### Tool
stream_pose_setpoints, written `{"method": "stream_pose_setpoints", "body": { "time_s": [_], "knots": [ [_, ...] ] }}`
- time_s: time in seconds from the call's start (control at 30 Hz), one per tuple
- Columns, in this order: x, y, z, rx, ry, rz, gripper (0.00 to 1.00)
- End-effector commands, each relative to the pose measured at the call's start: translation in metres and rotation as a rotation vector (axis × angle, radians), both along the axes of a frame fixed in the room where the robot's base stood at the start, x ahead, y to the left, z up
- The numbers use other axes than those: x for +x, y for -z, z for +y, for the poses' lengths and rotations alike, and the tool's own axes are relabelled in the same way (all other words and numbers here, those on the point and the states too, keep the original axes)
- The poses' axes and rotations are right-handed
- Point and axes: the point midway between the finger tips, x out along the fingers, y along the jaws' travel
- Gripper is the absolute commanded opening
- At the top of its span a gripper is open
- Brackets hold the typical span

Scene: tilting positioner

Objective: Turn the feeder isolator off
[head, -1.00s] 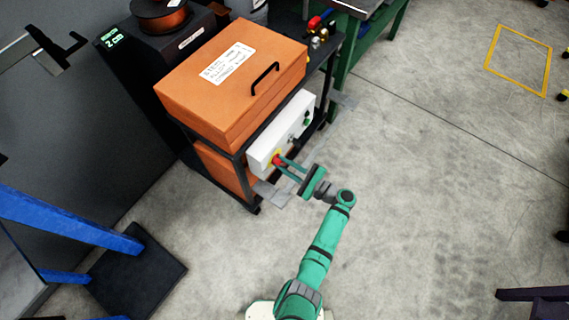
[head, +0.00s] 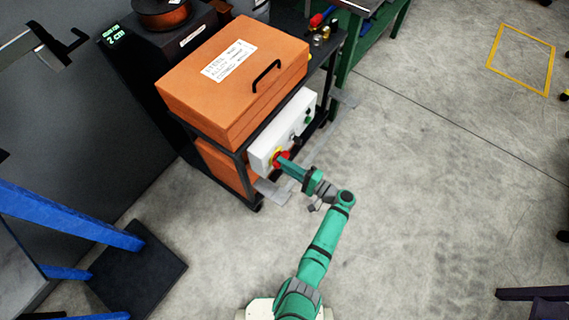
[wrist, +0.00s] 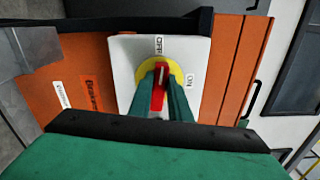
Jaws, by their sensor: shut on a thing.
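The feeder isolator is a red handle (wrist: 158,92) on a round yellow plate (wrist: 177,72), set in a white panel (wrist: 192,52). In the wrist view, OFF is printed above the plate and ON to its right. The handle looks lined up with the OFF mark, its white line upright in the picture. My gripper (wrist: 161,96) is shut on the handle, one green finger on each side. In the head view, my gripper (head: 284,160) reaches the red handle (head: 279,157) at the panel's near end; the fingers partly hide it.
The white panel sits on a dark-framed cart below a large orange box (head: 230,110) with a black handle. Another knob and a green button are farther along the panel. A blue-legged stand (head: 70,222) is at left.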

Motion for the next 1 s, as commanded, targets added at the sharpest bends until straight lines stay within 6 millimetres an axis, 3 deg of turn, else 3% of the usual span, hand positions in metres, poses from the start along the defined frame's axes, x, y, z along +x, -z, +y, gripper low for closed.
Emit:
{"method": "stream_pose_setpoints", "body": {
  "time_s": [0.33,0.87,0.9,0.97,1.0],
  "knots": [
    [-0.0002,0.0019,-0.0010,-0.079,0.002,-0.106,0.00],
    [0.0002,0.0022,-0.0010,-0.091,0.003,-0.123,0.00],
    [0.0001,0.0023,-0.0010,-0.091,0.003,-0.123,0.24],
    [0.0002,0.0023,-0.0009,-0.091,0.003,-0.123,0.36],
    [0.0002,0.0022,-0.0008,-0.091,0.002,-0.123,0.36]
  ]
}}
